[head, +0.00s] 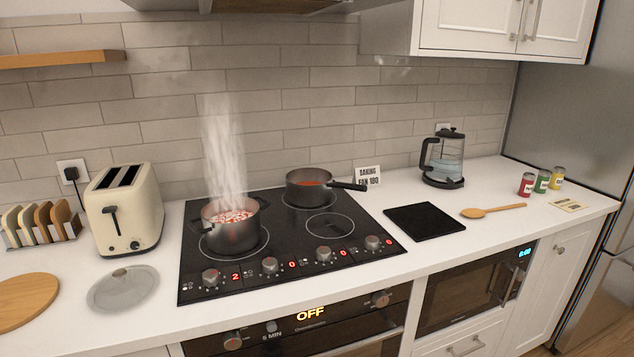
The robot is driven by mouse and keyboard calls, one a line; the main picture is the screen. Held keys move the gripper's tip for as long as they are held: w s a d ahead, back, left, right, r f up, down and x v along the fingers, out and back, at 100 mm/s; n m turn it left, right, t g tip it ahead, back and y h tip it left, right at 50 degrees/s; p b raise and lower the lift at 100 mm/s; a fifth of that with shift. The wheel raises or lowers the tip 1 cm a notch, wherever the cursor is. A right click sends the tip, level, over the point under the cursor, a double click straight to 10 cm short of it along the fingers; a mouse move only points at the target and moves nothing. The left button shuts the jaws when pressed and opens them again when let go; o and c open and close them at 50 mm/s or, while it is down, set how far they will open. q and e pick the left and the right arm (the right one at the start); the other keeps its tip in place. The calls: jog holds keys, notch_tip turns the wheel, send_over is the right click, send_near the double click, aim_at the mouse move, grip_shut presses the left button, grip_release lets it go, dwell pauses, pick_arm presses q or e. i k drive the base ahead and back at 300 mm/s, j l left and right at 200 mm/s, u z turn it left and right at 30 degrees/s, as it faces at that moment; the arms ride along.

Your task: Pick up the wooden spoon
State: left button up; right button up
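The wooden spoon (492,210) lies flat on the white counter at the right in the head view. Its bowl points left and its handle points right. It lies between a black square mat and several small spice jars, touching neither. Nothing covers it. Neither of my grippers shows in the head view.
A steaming pot (230,232) and a pan (309,188) with its handle to the right stand on the black cooktop (330,255). A black mat (424,219), glass kettle (443,160), red jar (526,185) and paper card (568,205) surround the spoon. The counter's front edge is clear.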

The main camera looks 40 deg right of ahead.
aim_at(473, 213)
jog(key=z, duration=2.1)
jog(key=u, duration=0.35)
